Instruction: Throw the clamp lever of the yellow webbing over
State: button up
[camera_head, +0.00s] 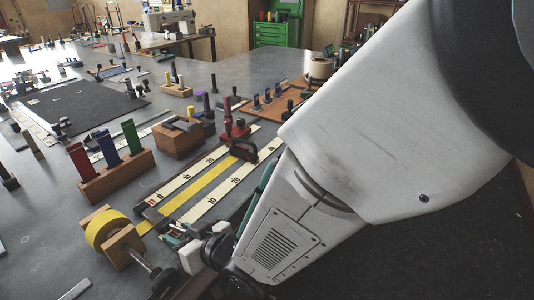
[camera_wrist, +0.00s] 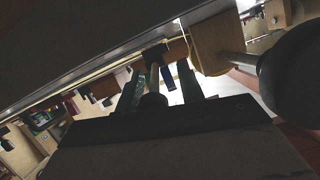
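The yellow webbing (camera_head: 207,185) runs from a yellow roll (camera_head: 100,228) on a wooden stand, between white ruler strips, to a red and black clamp (camera_head: 238,142) at its far end. A red upright part (camera_head: 227,108), possibly the lever, stands at the clamp. My gripper (camera_head: 172,236) is low at the near end of the ruler board, beside the roll stand and well short of the red clamp. In the wrist view its two green-edged fingers (camera_wrist: 160,84) are apart. The clamp is not identifiable in the wrist view.
A wooden block with red, blue and green uprights (camera_head: 115,175) stands left of the ruler board. A wooden box (camera_head: 178,138) sits behind it. The roll stand's black-knobbed shaft (camera_head: 163,278) is close to my gripper. My arm covers the right side.

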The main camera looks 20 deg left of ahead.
jog(key=shift+w+r, duration=0.1)
jog(key=shift+w, duration=0.15)
jog(key=v, duration=0.7)
jog(key=shift+d, duration=0.4)
